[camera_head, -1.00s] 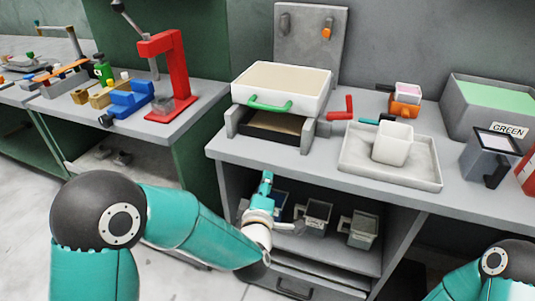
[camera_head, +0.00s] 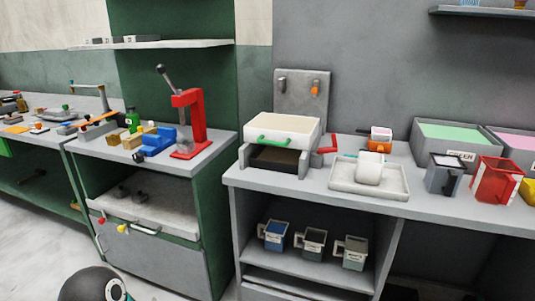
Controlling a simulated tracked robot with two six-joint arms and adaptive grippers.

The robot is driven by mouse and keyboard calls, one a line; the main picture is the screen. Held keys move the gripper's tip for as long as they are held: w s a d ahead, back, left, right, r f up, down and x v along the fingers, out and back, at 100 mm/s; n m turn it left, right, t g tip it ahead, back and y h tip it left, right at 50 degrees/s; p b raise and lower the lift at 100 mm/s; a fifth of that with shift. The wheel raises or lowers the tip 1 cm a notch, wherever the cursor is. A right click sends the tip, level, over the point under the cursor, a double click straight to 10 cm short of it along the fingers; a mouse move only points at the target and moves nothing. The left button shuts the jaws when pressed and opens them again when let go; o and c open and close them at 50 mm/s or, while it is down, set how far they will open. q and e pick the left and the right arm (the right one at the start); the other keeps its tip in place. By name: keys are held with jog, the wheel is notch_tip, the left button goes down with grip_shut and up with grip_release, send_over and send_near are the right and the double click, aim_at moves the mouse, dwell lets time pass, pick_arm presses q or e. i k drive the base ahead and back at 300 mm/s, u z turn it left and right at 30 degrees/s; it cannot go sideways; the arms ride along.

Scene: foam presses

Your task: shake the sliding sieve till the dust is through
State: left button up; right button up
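The sliding sieve (camera_head: 285,128) is a white box with a pale sandy surface inside and a green handle (camera_head: 274,142) on its front. It sits on a grey frame on the bench, over a dark opening with a brownish tray (camera_head: 273,157) below. Whether dust is passing through cannot be seen. Neither gripper is in view. Only a dark round joint of my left arm shows at the bottom left edge.
A white cup (camera_head: 369,168) stands in a pale tray (camera_head: 343,184) right of the sieve. Grey and red containers (camera_head: 497,180) stand further right. Several small mugs (camera_head: 312,243) are on the shelf below. A red press (camera_head: 190,122) stands on the left bench.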

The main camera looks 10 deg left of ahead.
aim_at(281, 132)
jog(key=u, duration=0.25)
jog(key=i, duration=1.25)
jog(key=z, duration=0.55)
